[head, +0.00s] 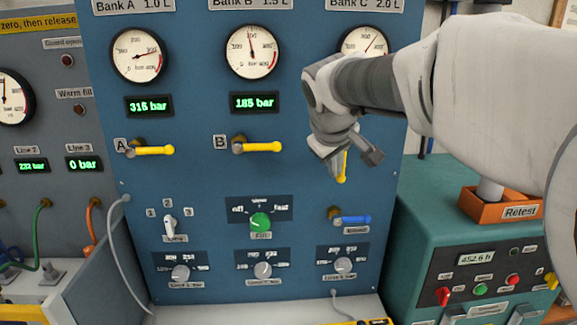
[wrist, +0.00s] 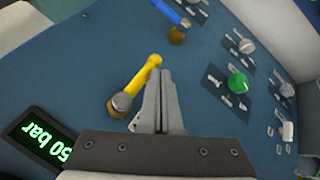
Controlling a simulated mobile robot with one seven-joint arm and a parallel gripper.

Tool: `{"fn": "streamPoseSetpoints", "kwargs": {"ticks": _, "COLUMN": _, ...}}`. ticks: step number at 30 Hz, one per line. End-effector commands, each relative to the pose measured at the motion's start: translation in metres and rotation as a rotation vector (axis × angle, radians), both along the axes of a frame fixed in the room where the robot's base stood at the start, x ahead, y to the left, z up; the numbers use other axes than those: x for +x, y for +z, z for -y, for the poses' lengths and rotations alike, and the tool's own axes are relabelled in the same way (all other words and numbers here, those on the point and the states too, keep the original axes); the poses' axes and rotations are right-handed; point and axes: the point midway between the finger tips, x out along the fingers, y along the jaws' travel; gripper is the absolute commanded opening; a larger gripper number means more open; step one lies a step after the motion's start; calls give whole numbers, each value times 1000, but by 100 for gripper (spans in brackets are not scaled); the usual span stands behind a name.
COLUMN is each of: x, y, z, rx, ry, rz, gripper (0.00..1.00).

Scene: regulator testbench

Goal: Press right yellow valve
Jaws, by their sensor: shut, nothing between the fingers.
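The right yellow valve (head: 342,166) is under Bank C on the blue panel, mostly hidden behind my gripper in the head view. Its visible yellow part points downward there. In the wrist view the yellow valve handle (wrist: 142,78) runs from a brass and grey hub up to its free tip. My gripper (wrist: 160,78) is shut and empty, with its fingers right beside the handle near the tip. I cannot tell whether they touch. In the head view my gripper (head: 368,157) is in front of the panel at the valve.
Yellow valves A (head: 153,150) and B (head: 262,147) lie horizontal to the left. A blue valve (head: 352,219) is below, with a green knob (head: 260,222) to its left. A teal bench unit (head: 425,235) with an orange Retest box (head: 500,206) stands at the right.

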Motion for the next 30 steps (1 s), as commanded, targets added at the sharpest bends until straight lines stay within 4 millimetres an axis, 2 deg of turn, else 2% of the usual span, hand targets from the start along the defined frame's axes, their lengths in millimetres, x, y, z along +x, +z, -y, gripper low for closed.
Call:
{"fn": "streamPoseSetpoints", "kwargs": {"ticks": 17, "x": 0, "y": -6, "z": 4, "rx": -139, "ry": 1, "rz": -1, "gripper": 0}}
{"fn": "streamPoseSetpoints", "kwargs": {"ticks": 30, "x": 0, "y": -13, "z": 19, "rx": -522, "ry": 1, "rz": -1, "gripper": 0}}
